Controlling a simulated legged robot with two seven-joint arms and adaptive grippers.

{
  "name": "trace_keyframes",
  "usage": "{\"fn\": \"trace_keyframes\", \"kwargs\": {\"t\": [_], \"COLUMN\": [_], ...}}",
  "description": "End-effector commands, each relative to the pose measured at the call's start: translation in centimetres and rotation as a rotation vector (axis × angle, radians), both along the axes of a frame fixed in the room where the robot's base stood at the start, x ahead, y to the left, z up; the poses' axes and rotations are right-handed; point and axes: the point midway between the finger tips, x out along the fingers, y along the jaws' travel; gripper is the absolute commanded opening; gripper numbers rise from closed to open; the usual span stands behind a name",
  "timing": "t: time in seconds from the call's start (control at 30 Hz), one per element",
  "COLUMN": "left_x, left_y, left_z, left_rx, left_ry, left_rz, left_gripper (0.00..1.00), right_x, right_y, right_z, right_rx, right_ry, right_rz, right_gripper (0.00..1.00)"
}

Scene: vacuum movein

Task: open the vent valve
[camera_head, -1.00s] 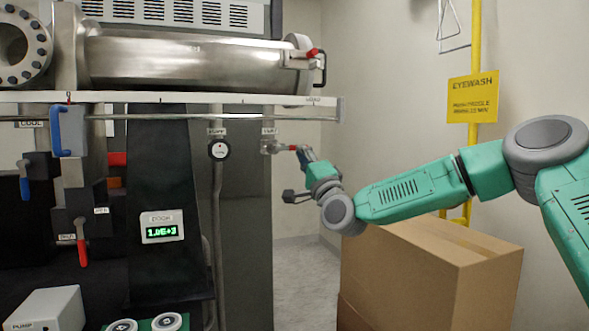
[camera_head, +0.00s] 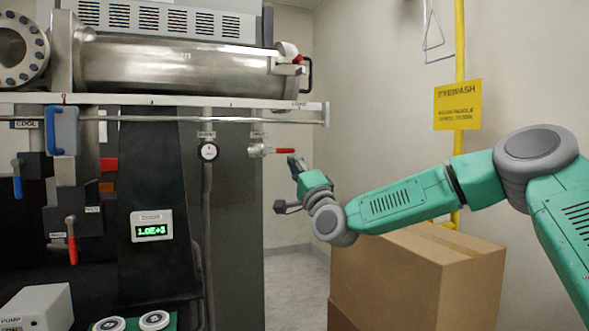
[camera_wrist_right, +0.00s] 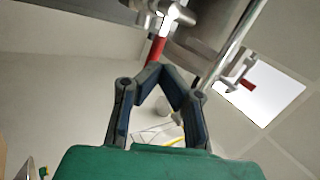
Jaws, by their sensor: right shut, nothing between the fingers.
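The vent valve (camera_head: 257,150) is a small metal valve on a pipe below the white shelf, under a label too small to read surely. Its red lever handle (camera_head: 284,151) points right, roughly level. My right gripper (camera_head: 292,158) is just below and beside the tip of this handle, shut and empty. In the right wrist view the fingertips (camera_wrist_right: 160,72) meet just short of the red handle (camera_wrist_right: 156,49), with the metal valve body (camera_wrist_right: 176,14) beyond. Contact with the handle cannot be told. My left gripper is not in view.
A blue handle (camera_head: 62,131) and a red-handled valve (camera_head: 71,240) are further left. The white shelf (camera_head: 230,103) runs above. A cardboard box (camera_head: 400,275) stands below my right arm; a yellow eyewash pole (camera_head: 460,50) rises behind.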

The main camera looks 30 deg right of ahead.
Motion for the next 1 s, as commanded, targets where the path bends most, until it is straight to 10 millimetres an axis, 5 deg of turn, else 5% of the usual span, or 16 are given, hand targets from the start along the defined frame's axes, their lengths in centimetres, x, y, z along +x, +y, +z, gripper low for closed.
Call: {"fn": "trace_keyframes", "kwargs": {"t": [0.5,0.87,1.0], "left_x": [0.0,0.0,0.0], "left_y": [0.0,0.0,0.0], "left_z": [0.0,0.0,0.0], "left_rx": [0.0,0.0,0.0], "left_ry": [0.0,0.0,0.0], "left_rz": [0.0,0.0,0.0], "left_gripper": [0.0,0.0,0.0], "right_x": [-7.2,-7.8,-7.0], "right_y": [1.8,2.2,4.7], "right_z": [-5.6,-6.5,-10.4], "right_rx": [0.0,-0.008,-0.073], "right_ry": [0.011,0.023,0.135], "right_rz": [0.002,0.004,0.031], "right_gripper": [0.0,0.0,0.0]}}
